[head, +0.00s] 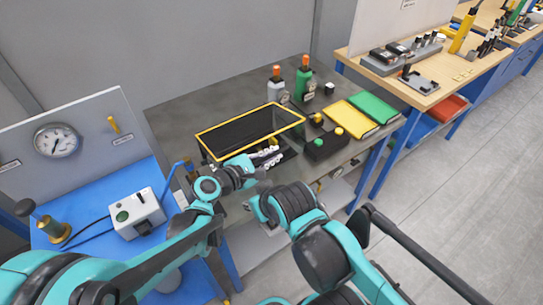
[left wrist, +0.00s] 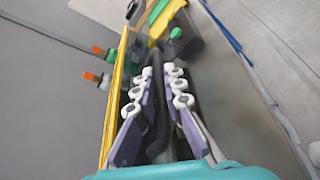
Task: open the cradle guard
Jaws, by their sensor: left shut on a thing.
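The cradle guard, a dark panel with a yellow frame (head: 222,128), is on the grey bench and appears tilted. Its yellow edge also runs along the left of the left wrist view (left wrist: 117,100). My left gripper (head: 272,157) is at the guard's near side. In the left wrist view its two fingers (left wrist: 158,95) are shut around a dark bar (left wrist: 157,125), which looks like the guard's handle. The fingers hide part of the bar. What lies under the guard is mostly hidden. My right arm reaches in from the lower right, but its gripper cannot be made out.
A black box with yellow and green knobs (head: 325,146) stands just right of my left gripper. Bottles with orange tops (head: 303,80) stand behind the guard. Yellow and green pads (head: 352,118) lie to the right. A blue table with a control box (head: 137,214) is at left.

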